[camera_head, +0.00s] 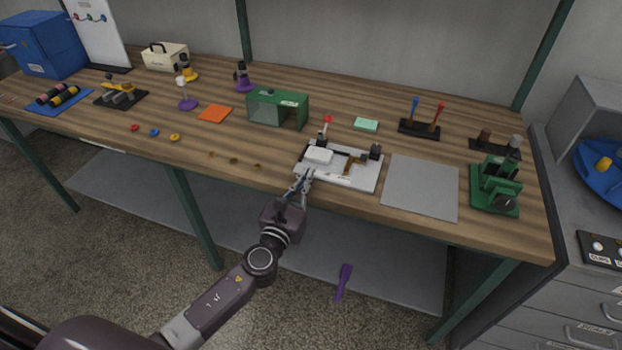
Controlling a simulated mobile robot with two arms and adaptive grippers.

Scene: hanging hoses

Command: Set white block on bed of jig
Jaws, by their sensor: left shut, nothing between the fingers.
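The jig (352,182) is a pale plate near the front edge of the wooden bench, with a red-knobbed lever at its back left and brown and dark fittings on its right half. The white block (319,155) lies flat on the left part of the jig. I cannot tell whether it is fully seated. My left gripper (302,178) is at the jig's front left corner, just in front of the block. Its fingers are shut with nothing between them. My right gripper is not in view.
A grey mat (421,187) lies right of the jig, with a green fixture (495,186) beyond it. A green box (278,107) stands behind the jig. Small rings (154,132) lie to the left. A purple tool (343,281) rests below the bench.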

